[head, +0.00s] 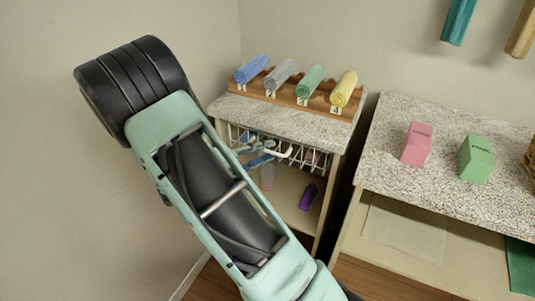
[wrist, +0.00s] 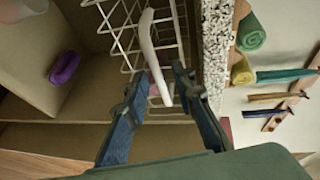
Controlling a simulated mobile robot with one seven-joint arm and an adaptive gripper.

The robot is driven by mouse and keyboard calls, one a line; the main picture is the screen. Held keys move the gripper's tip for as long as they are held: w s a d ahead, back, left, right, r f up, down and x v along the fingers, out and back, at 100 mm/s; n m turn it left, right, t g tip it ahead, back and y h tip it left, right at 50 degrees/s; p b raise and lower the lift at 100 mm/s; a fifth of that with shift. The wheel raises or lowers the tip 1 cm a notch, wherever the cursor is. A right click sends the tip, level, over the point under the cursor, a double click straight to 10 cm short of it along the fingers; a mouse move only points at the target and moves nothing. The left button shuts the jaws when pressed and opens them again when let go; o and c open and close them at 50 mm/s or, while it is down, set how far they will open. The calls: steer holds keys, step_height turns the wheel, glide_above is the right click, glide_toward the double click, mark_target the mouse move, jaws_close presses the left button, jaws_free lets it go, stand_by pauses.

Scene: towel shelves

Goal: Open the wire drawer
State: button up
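The white wire drawer (head: 308,158) sits under the granite top of the small shelf unit and looks shut in the head view. In the wrist view the wire drawer (wrist: 113,22) fills the top middle, with its curved white handle (wrist: 148,45) in front. My gripper (wrist: 160,75) is open, with its two dark fingers apart on either side of the handle's near end. I cannot tell whether either finger touches the handle. In the head view my gripper (head: 254,150) is at the drawer's front left, partly hidden by my arm.
Rolled towels in blue, grey, green (head: 311,82) and yellow (head: 344,89) lie in a wooden rack on top. A purple roll (head: 307,196) lies on the shelf below. A second counter (head: 385,150) with pink (head: 417,144) and green (head: 476,160) boxes stands right.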

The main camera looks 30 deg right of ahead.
steer(key=shift+w+d+f, duration=0.1)
steer(key=shift+w+d, duration=0.05)
steer(key=shift+d, duration=0.45)
jaws_close()
